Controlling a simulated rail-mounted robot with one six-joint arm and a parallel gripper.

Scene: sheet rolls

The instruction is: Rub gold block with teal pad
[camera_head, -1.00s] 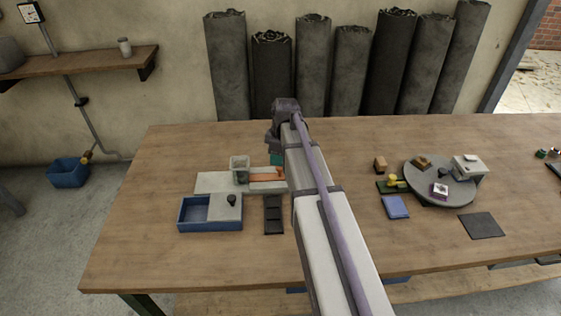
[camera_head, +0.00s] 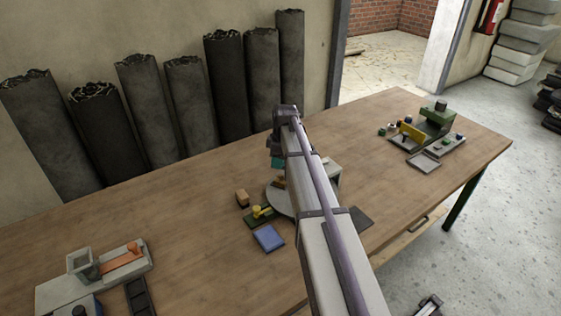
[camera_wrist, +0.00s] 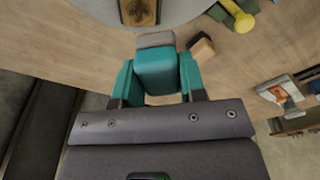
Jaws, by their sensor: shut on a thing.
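My gripper (camera_wrist: 157,62) is shut on the teal pad (camera_wrist: 157,78), a teal block with a grey layer at its far end, between two teal fingers. In the head view my gripper (camera_head: 277,160) hangs above the table near the round grey turntable (camera_head: 274,204), and the pad cannot be told from the fingers. A mottled brown-gold block (camera_wrist: 138,11), which looks like the gold block, lies on the turntable beyond the pad, apart from it. It shows partly in the head view (camera_head: 278,183), where my arm hides much of the turntable.
A tan block (camera_head: 242,197) stands left of the turntable, by a green base with a yellow knob (camera_head: 258,213) and a blue pad (camera_head: 268,238). A grey-and-orange fixture (camera_head: 122,258) is at lower left. A green machine (camera_head: 437,114) is at the far right. Dark rolls lean behind.

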